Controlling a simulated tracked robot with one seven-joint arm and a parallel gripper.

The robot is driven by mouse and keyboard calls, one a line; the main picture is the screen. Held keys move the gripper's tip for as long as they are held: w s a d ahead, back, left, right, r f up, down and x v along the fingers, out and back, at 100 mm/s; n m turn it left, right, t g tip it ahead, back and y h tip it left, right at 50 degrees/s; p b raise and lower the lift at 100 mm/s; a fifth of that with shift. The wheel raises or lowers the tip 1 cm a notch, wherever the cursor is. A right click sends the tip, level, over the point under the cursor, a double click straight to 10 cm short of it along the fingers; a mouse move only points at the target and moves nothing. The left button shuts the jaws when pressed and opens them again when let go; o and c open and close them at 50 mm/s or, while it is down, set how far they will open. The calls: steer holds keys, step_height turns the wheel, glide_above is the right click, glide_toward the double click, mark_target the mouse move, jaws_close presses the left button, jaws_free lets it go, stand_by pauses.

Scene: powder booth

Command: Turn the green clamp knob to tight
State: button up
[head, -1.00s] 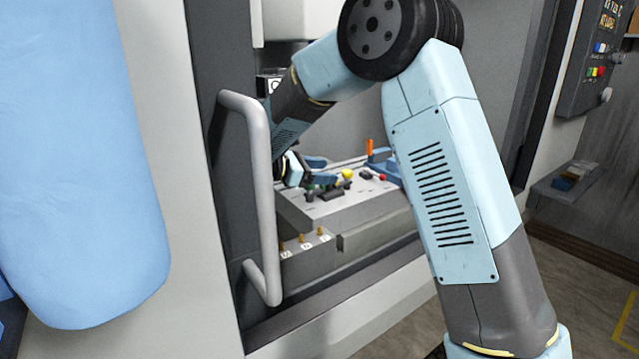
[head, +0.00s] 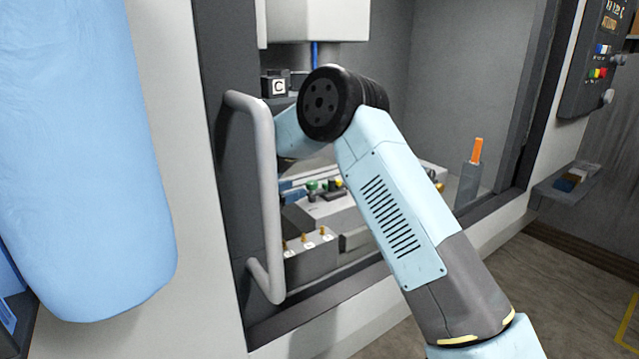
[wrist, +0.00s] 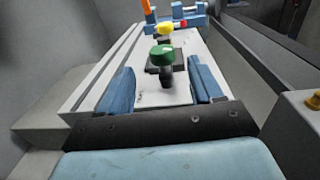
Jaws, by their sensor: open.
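The green clamp knob (wrist: 162,56) stands on a dark clamp base on the grey fixture block (wrist: 125,65). It also shows small in the head view (head: 312,185), just left of my arm. My gripper (wrist: 162,85) is open in the wrist view, its two blue fingers apart on either side of the line to the knob. In the head view my gripper is mostly hidden behind the door handle and my arm.
A yellow knob (wrist: 165,29) and a red knob (wrist: 182,23) sit beyond the green one. The grey door handle (head: 262,190) rises close left of my arm.

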mark_target(316, 182)
steer(key=x, duration=0.9)
steer(key=shift+w+d, duration=0.25)
steer(key=shift+d, duration=0.1)
steer(key=shift+c, duration=0.4)
steer(key=shift+a+r, duration=0.1)
steer(key=c, duration=0.9)
